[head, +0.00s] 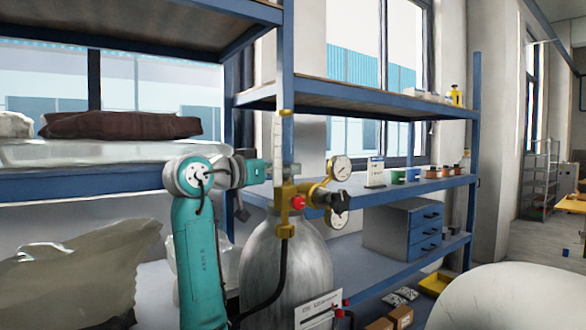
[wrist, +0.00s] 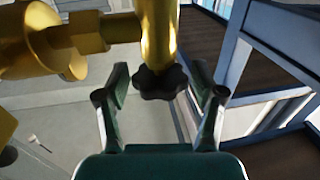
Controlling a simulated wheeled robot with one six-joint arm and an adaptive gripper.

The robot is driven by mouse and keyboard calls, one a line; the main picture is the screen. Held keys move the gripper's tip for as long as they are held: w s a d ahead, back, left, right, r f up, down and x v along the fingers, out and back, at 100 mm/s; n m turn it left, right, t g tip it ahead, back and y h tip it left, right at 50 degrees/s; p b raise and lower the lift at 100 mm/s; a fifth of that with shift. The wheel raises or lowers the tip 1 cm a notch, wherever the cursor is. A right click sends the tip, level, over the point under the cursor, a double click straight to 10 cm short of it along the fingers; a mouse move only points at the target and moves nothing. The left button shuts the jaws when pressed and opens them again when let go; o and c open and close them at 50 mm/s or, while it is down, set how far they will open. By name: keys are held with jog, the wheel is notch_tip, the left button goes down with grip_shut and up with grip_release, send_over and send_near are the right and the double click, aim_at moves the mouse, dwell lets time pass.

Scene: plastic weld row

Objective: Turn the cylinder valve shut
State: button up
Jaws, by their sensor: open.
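The grey gas cylinder (head: 285,262) stands upright by the shelving, with a brass valve and regulator (head: 288,196) on top. In the wrist view a dark, scalloped hand knob (wrist: 160,83) sits at the end of a brass stem (wrist: 158,35). My gripper (wrist: 159,77) is open, with one finger on each side of the knob and narrow gaps showing. Whether the fingers reach fully around it in depth is hard to tell. In the head view my teal arm comes to the valve from the left, and the fingertips cannot be made out.
Two gauges (head: 340,168) and a black knob (head: 339,202) stick out on the regulator's right. A clear flow tube (head: 277,145) rises in front. A dark hose (head: 282,270) hangs down the cylinder. Blue shelf posts (head: 287,60) stand close behind. A drawer box (head: 402,228) is on the right.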

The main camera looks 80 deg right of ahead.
jog(key=shift+x, duration=1.8)
jog(key=c, duration=1)
